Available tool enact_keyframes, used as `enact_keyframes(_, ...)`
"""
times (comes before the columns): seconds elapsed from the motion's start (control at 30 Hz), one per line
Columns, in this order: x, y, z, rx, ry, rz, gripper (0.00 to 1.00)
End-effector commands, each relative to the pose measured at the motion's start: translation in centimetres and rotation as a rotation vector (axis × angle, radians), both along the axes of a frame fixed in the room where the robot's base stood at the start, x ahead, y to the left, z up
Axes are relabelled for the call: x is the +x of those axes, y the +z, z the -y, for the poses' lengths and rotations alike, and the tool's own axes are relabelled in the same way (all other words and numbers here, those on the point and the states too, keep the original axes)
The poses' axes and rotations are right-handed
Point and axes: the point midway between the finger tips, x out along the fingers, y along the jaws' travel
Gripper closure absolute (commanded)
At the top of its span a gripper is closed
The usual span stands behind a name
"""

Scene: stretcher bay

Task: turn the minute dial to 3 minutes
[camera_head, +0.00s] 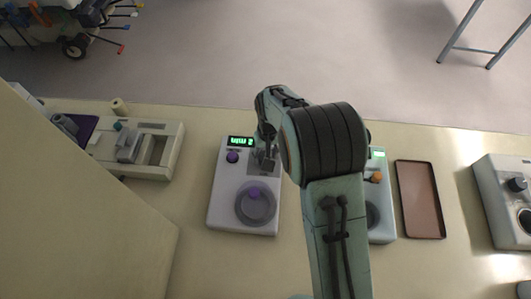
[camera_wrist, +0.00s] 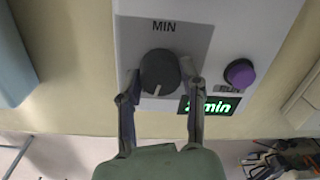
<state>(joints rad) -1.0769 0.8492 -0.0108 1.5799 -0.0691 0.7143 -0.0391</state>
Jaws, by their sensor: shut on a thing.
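The minute dial (camera_wrist: 160,72) is a dark round knob on a grey panel marked MIN. Its white pointer line points down in the wrist view, away from the MIN label. My gripper (camera_wrist: 159,88) has one finger on each side of the dial and is shut on it. The green display (camera_wrist: 209,105) is partly covered by a finger; it appears to read 2 min. In the head view the display (camera_head: 241,141) also shows lit on the white device (camera_head: 223,202). My gripper (camera_head: 265,160) hides the dial there.
A purple button (camera_wrist: 240,74) sits close beside the display. A round grey part with a purple centre (camera_head: 255,194) is on the same device. A second device with an orange knob (camera_head: 376,177) stands right, partly behind my arm. A brown tray (camera_head: 420,200) lies beyond it.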

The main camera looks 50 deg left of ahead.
Motion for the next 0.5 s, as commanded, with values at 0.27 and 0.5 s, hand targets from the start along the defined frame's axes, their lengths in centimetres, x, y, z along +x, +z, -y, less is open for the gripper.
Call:
enact_keyframes(0.27, 0.00, -0.30, 0.09, -0.004, 0.252, 0.000, 0.97)
enact_keyframes(0.5, 0.02, -0.30, 0.07, -0.003, 0.437, -0.001, 0.97)
